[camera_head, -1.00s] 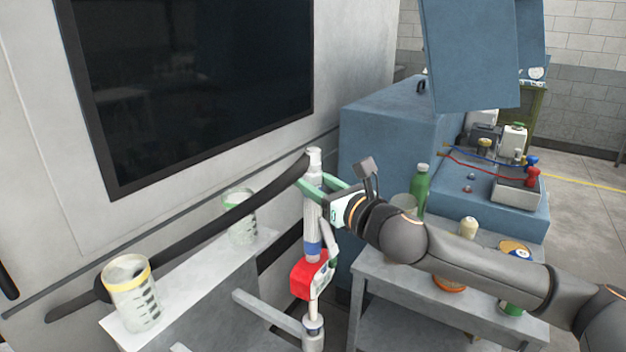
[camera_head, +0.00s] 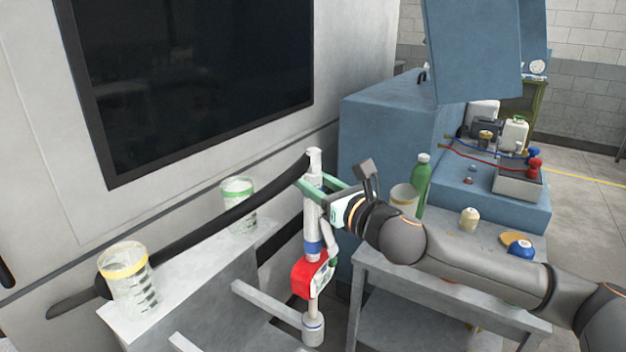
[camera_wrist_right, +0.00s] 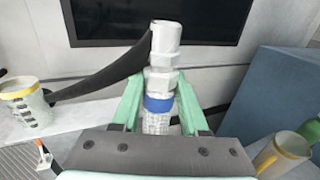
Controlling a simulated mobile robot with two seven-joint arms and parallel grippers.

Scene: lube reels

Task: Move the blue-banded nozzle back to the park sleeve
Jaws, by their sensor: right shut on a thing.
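The blue-banded nozzle (camera_head: 313,226) stands about upright, with a pale body, a blue band and a red lever part low down. A dark hose runs left from its top. My right gripper (camera_head: 314,188) is shut on its upper body, green fingers either side. The right wrist view also shows the nozzle (camera_wrist_right: 164,60) between my fingers (camera_wrist_right: 158,112). The grey park sleeve (camera_head: 313,329) is at the end of a bracket, directly below. The nozzle's thin tip reaches the sleeve's mouth; how deep it sits I cannot tell. My left gripper is not in view.
Yellow-banded (camera_head: 128,282) and green-banded (camera_head: 238,207) measuring jugs stand on the left ledge. A grey table (camera_head: 385,275) on the right carries a green bottle (camera_head: 420,185) and several small items. A blue cabinet (camera_head: 385,130) stands behind my right gripper.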

